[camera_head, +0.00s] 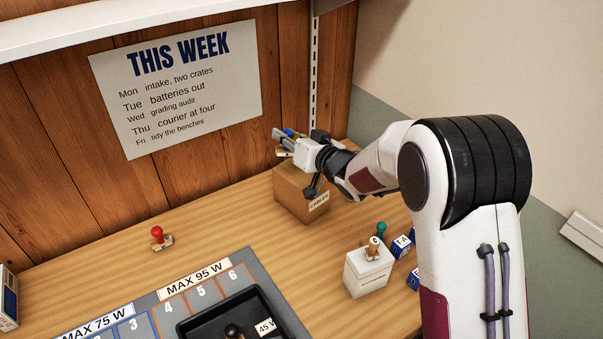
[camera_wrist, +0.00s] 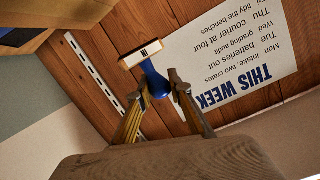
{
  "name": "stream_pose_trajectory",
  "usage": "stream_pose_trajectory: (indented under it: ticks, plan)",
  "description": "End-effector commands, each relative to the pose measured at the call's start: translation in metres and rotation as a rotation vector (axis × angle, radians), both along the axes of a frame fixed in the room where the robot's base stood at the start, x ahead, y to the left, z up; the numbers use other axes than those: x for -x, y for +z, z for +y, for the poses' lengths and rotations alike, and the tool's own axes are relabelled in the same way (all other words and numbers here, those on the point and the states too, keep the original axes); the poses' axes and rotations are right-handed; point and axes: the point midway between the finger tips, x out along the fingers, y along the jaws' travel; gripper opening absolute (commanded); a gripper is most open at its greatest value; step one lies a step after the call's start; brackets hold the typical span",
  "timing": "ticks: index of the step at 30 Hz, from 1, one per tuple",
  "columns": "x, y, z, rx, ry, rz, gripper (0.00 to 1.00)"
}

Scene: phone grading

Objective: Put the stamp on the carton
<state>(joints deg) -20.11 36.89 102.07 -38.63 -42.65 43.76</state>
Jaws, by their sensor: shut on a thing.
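My gripper (camera_head: 281,141) is shut on a blue-handled stamp (camera_head: 289,132). In the wrist view the stamp's blue handle (camera_wrist: 154,80) lies between the two fingertips (camera_wrist: 160,88), and its pale wooden head points away from them with small dark lettering. The brown carton (camera_head: 289,192), with a label reading CABLES, stands on the bench against the back wall. In the head view my gripper and the stamp are above the carton's top, which is partly covered by them. I cannot tell whether the stamp touches the carton.
A grey mat with a black tray (camera_head: 205,318) is in front.

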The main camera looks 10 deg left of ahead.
Motion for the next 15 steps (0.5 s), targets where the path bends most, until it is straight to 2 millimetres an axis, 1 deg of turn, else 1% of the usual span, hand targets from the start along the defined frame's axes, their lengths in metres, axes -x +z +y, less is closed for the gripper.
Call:
stream_pose_trajectory:
  ticks: [1,3,6,9,15]
  plan:
    - [-0.01,0.008,-0.003,-0.002,-0.033,-0.003,0.0]
    - [-0.023,0.013,-0.009,0.001,-0.08,-0.001,0.0]
    - [-0.035,0.017,-0.016,0.001,-0.132,0.0,0.0]
    - [-0.041,0.015,-0.022,0.002,-0.165,0.002,0.0]
    - [-0.043,0.007,-0.027,0.004,-0.194,0.001,0.0]
